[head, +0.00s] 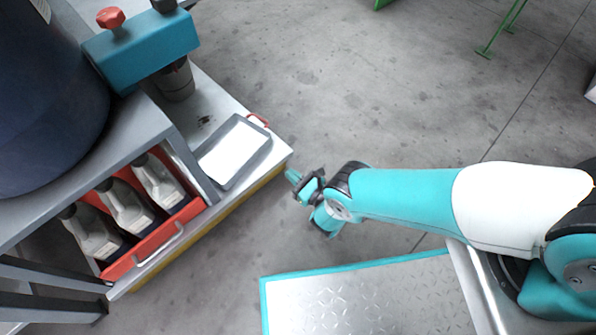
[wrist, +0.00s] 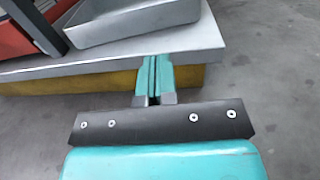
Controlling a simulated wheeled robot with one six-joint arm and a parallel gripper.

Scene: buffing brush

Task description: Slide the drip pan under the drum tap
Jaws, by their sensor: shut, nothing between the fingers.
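The drip pan (head: 250,163) is a shallow grey rectangular tray with a bright white inside. It lies on the low metal shelf (head: 278,157), near its front right corner. A red handle (head: 258,119) shows at its far end. In the wrist view the pan (wrist: 125,22) is at the top, partly cut off. The teal tap block (head: 140,50) with a red knob (head: 110,17) sticks out from the dark blue drum (head: 45,100), up and left of the pan. My gripper (head: 291,175) is shut and empty, just off the shelf's edge, apart from the pan. Its fingers (wrist: 157,64) point at the shelf.
A dark grey cup-like part (head: 175,82) is below the tap block. A dark stain (head: 205,118) marks the shelf between it and the pan. A red crate (head: 150,247) of several bottles and a grey post stand left of the pan.

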